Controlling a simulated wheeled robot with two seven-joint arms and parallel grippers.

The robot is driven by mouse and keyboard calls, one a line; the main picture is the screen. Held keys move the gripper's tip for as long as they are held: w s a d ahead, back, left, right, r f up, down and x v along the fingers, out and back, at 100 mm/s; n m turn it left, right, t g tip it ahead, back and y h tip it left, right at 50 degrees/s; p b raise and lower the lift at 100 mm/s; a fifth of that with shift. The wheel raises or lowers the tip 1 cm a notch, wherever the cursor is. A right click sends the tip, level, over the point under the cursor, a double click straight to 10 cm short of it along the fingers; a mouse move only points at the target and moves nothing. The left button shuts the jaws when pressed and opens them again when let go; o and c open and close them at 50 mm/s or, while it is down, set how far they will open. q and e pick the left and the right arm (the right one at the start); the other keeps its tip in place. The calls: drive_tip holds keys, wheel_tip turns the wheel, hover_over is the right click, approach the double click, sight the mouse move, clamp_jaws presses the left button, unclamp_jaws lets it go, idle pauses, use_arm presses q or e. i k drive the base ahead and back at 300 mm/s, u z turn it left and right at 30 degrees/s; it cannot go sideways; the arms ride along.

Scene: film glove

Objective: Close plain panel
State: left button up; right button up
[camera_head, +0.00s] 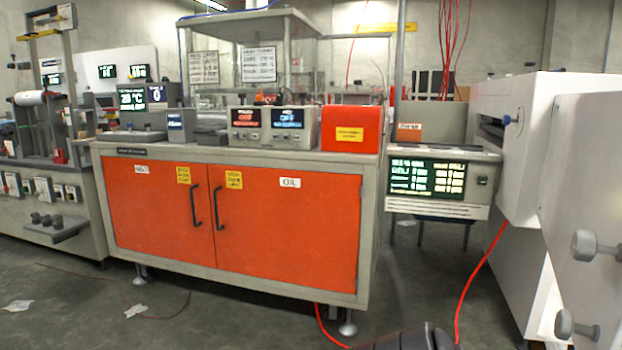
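A plain white panel (585,140) fills the right edge, close to me. It carries two grey round knobs, an upper one (584,245) and a lower one (565,324). Its right part is cut off by the picture edge. It stands at an angle in front of a white cabinet (512,160); whether it is hinged to that cabinet I cannot tell. A dark rounded part of my arm shows at the bottom centre, apart from the panel. No gripper fingers are visible on either side.
A grey bench (367,215) with two shut orange doors (290,230) stands ahead. An orange-red box (350,128) sits on top. A red cable (478,280) crosses the floor between bench and white cabinet. Grey floor (240,318) in front is mostly clear.

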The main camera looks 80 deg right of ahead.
sight(581, 185)
drive_tip(key=i, duration=0.7)
drive_tip(key=z, duration=4.25)
drive_tip(key=i, duration=1)
drive_tip(key=z, duration=1.4)
drive_tip(key=k, duration=0.65)
drive_tip(key=u, duration=0.6)
